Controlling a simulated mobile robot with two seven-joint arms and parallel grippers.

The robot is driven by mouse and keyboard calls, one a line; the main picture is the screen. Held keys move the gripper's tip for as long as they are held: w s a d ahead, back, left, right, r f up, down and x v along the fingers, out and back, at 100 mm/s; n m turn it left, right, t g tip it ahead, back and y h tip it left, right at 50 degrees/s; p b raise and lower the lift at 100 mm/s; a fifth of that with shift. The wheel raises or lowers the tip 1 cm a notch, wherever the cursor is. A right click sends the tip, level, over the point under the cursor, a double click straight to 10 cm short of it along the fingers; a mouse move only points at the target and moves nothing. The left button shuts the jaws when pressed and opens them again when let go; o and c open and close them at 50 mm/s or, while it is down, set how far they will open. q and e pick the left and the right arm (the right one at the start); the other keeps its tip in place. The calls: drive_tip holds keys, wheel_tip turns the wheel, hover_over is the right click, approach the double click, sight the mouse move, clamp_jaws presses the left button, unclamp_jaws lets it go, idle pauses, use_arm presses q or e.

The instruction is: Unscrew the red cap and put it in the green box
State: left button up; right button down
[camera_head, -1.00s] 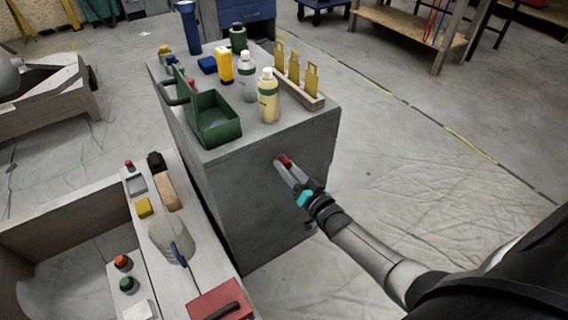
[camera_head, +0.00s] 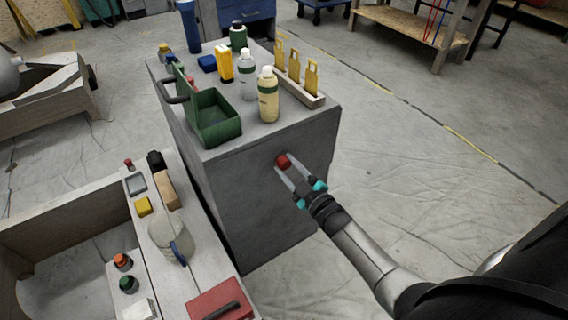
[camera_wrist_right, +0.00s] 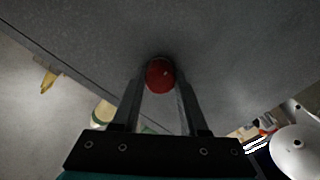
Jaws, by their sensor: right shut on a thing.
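The red cap (camera_head: 283,161) is at the front side face of the grey block (camera_head: 262,205). My right gripper (camera_head: 281,164) is shut on the cap, with one fingertip on each side of it. In the right wrist view the round red cap (camera_wrist_right: 160,74) sits between the fingertips, close to the grey face. I cannot tell whether it is still attached there. The green box (camera_head: 218,141) stands on top of the block near its left edge, with its lid up; the visible inside looks empty. My left gripper is not in view.
On the block stand a cream bottle (camera_head: 268,97), a grey bottle (camera_head: 247,78), a yellow container (camera_head: 225,65) and a rack of yellow tags (camera_head: 312,78). A workbench with a red box (camera_head: 214,304) is at lower left. The floor at right is clear.

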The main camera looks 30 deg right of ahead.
drive_tip(key=shift+c, duration=1.8)
unclamp_jaws()
drive_tip(key=shift+c, duration=0.2)
drive_tip(key=shift+c, duration=0.6)
